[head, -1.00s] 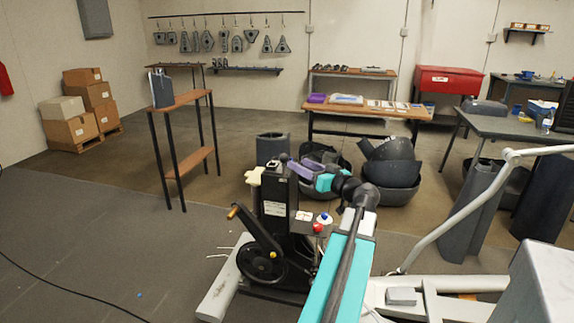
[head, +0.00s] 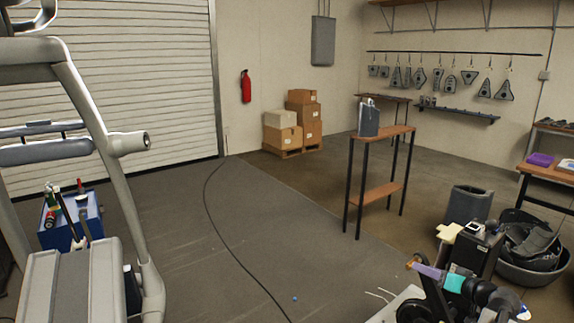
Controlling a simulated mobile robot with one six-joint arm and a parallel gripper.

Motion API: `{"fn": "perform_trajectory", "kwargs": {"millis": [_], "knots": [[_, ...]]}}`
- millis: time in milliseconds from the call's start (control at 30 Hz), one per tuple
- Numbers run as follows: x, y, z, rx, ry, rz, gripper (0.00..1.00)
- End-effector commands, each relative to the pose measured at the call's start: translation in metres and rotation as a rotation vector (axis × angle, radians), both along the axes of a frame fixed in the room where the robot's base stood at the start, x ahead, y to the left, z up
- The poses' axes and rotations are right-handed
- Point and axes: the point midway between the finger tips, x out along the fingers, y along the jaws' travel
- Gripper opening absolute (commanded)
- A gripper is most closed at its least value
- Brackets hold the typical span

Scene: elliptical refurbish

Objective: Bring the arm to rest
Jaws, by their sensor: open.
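A tall narrow table (head: 384,134) holds a grey container (head: 368,118). Dark bins (head: 535,270) stand at right. Cardboard boxes (head: 305,117) sit on a pallet at the back. A grey exercise machine (head: 92,130) and blue crate (head: 70,222) are at left. A cable (head: 222,235) crosses the open floor mat.

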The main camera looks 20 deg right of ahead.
Motion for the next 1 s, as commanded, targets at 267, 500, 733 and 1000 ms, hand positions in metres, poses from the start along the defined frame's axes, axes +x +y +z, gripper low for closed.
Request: {"fn": "perform_trajectory", "kwargs": {"millis": [267, 500, 733, 1000], "knots": [[0.049, 0.085, -0.079, 0.127, 0.168, 0.12, 0.46], [0.072, 0.165, -0.144, 0.216, 0.335, 0.215, 0.46], [0.077, 0.243, -0.204, 0.275, 0.509, 0.298, 0.46], [0.062, 0.331, -0.265, 0.31, 0.725, 0.382, 0.46]]}}
